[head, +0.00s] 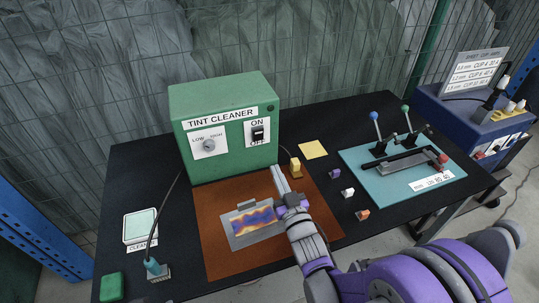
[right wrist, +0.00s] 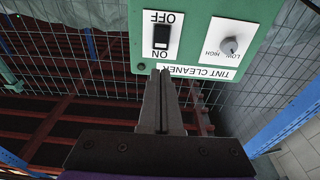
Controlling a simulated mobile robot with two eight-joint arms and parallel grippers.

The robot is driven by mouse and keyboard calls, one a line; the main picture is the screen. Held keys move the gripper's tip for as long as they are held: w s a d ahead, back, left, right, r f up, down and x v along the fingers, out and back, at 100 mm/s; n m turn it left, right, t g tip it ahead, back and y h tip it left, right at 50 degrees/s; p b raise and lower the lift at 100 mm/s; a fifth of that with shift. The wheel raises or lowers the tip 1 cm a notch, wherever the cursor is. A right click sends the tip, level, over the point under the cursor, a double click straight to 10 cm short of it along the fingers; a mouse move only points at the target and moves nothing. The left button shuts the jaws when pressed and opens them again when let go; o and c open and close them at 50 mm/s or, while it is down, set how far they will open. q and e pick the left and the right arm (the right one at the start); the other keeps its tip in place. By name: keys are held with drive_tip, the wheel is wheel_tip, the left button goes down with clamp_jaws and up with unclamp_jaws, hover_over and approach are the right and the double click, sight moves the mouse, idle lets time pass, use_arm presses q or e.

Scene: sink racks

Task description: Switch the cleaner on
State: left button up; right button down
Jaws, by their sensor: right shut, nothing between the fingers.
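The tint cleaner (head: 222,128) is a green box at the back of the black table. Its front has a black rocker switch (head: 257,134) marked ON above and OFF below, and a LOW/HIGH dial (head: 208,145). My right gripper (head: 278,172) is shut and empty, in front of the box, below and right of the switch. In the right wrist view the box appears upside down; my shut fingertips (right wrist: 165,72) overlap the panel's edge by the ON label, near the switch (right wrist: 160,39). Contact cannot be told. The rocker's position is unclear. My left gripper is not in view.
A metal plate with a coloured patch (head: 253,224) lies on the brown mat (head: 215,258). A corded blue-tipped tool (head: 153,267) stands at left by a pale pad (head: 140,226). Small blocks, a yellow note (head: 312,150) and a teal lever board (head: 366,190) are right.

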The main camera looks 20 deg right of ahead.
sight(259, 131)
drive_tip(key=w+p, duration=0.1)
drive_tip(key=w, duration=0.3)
drive_tip(key=w+r+p, duration=0.1)
drive_tip(key=w, duration=0.3)
drive_tip(key=w+r, duration=0.1)
drive_tip(key=w, duration=0.4)
drive_tip(key=shift+a+p, duration=0.25)
drive_tip(key=shift+p, duration=0.15)
drive_tip(key=shift+w, duration=0.15)
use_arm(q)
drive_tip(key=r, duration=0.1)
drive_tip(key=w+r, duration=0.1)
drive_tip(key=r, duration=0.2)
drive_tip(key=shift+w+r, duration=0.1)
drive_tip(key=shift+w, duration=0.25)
use_arm(e)
drive_tip(key=shift+f, duration=0.1)
drive_tip(key=shift+w, duration=0.15)
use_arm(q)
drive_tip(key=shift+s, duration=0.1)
